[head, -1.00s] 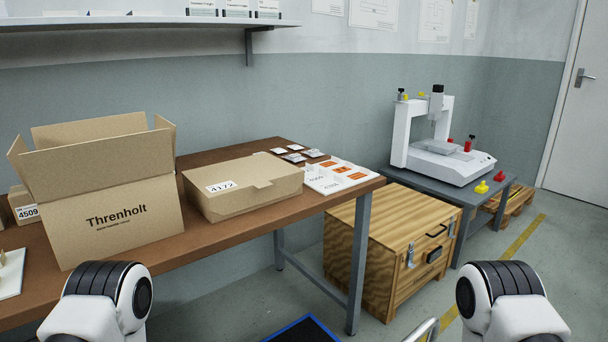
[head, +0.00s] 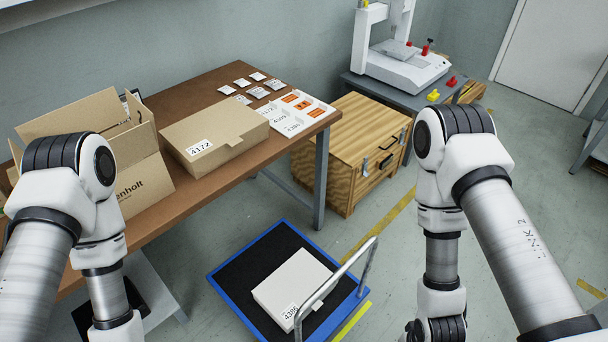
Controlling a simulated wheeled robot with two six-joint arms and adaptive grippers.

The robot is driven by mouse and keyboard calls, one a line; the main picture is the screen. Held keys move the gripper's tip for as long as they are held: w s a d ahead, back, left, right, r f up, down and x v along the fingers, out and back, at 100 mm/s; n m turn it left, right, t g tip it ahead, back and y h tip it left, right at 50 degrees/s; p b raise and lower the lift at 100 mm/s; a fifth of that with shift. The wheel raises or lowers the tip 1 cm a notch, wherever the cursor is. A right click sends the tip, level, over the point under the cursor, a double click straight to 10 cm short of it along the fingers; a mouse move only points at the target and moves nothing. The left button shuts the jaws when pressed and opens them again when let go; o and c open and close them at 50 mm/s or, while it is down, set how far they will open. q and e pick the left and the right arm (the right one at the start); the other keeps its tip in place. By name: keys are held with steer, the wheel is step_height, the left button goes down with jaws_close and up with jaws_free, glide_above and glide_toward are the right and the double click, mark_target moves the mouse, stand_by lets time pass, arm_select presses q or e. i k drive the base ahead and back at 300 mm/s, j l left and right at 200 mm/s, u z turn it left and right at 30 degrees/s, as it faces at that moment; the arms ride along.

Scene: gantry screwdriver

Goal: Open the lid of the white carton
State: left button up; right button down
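The white carton (head: 293,279) lies flat on the black deck of a blue-edged cart (head: 234,297) on the floor, low in the middle of the head view. Its lid looks closed, and a label reading 4386 is on its near side. The cart's handle rail passes in front of its right side. My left arm comes down at the left and my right arm at the right. Both grippers are below the picture's bottom edge, so their fingers are not seen. Neither visible arm part touches the carton.
A wooden table (head: 190,219) holds an open Threnholt box (head: 142,187), a closed brown carton labelled 4172 (head: 221,139) and a white label sheet (head: 318,111). A wooden crate (head: 335,160) stands behind the cart. The grey metal handle (head: 364,268) rises at the cart's right.

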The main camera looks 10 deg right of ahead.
mark_target(284, 291)
steer(key=i+l+u, duration=0.15)
steer(key=l+u, duration=0.15)
steer(key=l, duration=0.15)
steer(key=i+l+u, duration=0.1)
steer(key=l+u, duration=0.2)
steer(key=l, duration=0.2)
steer(key=l+u, duration=0.35)
steer(key=l, duration=0.2)
steer(key=l+u, duration=0.3)
steer(key=l, duration=0.25)
steer(key=l+u, duration=0.3)
steer(key=l, duration=0.2)
steer(key=k+l+u, duration=0.15)
steer(key=l+u, duration=0.15)
steer(key=l, duration=0.2)
steer(key=k+l+u, duration=0.15)
steer(key=l+u, duration=0.15)
steer(key=l, duration=0.2)
steer(key=k+l+u, duration=0.3)
steer(key=i+l, duration=0.05)
steer(key=l, duration=0.1)
